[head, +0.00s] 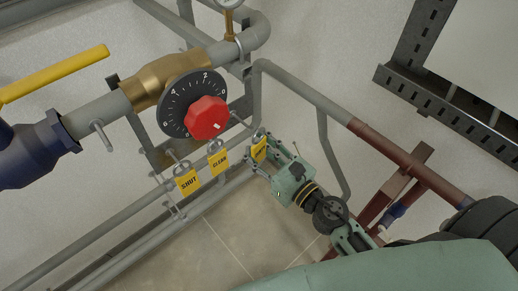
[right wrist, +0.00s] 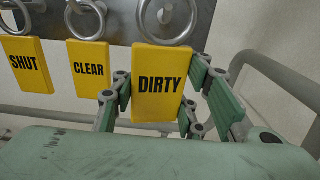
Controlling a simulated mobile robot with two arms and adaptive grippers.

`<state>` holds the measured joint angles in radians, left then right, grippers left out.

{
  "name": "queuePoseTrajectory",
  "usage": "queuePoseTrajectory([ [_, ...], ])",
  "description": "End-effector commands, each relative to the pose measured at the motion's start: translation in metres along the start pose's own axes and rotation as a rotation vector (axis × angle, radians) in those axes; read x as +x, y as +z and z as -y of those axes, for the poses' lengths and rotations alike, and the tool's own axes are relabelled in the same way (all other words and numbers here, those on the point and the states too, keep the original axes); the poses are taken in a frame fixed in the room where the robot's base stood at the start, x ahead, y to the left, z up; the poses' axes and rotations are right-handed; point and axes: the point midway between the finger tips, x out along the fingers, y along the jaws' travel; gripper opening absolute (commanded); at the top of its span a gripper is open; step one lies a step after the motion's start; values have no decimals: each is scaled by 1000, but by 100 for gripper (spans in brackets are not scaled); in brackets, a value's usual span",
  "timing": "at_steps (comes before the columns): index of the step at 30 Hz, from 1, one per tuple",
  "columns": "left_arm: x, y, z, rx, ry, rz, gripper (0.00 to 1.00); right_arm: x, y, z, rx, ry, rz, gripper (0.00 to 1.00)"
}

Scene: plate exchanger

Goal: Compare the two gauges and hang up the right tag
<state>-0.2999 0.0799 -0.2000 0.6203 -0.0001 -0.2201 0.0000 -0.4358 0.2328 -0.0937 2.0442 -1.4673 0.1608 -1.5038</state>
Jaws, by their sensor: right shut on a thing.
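Three yellow tags hang in a row: SHUT (head: 187,182), CLEAR (head: 218,162) and DIRTY (head: 259,150). In the right wrist view, SHUT (right wrist: 26,64), CLEAR (right wrist: 88,69) and DIRTY (right wrist: 159,84) each hang below a metal ring at a grey plate (right wrist: 118,22). My right gripper (head: 263,153) is shut on the DIRTY tag, with a finger at each side edge. The tag is upright, its ring still at the plate. One gauge (head: 229,3) shows only its lower edge at the top of the head view; its reading is hidden. No second gauge is clear. My left gripper is out of view.
A black numbered dial with a red knob (head: 207,117) sits above the tags on a brass valve (head: 160,83). A yellow lever (head: 55,74) is at the left. Grey pipes (head: 300,93) run around the tags. A dark metal frame (head: 440,98) stands at the upper right.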

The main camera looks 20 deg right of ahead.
Motion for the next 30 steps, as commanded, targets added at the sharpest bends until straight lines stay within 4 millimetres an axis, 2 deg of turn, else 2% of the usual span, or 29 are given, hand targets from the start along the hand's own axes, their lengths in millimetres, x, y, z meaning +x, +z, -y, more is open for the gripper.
queuePoseTrajectory([
  [30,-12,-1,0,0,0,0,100,31,1,0,0,0,1,1],
])
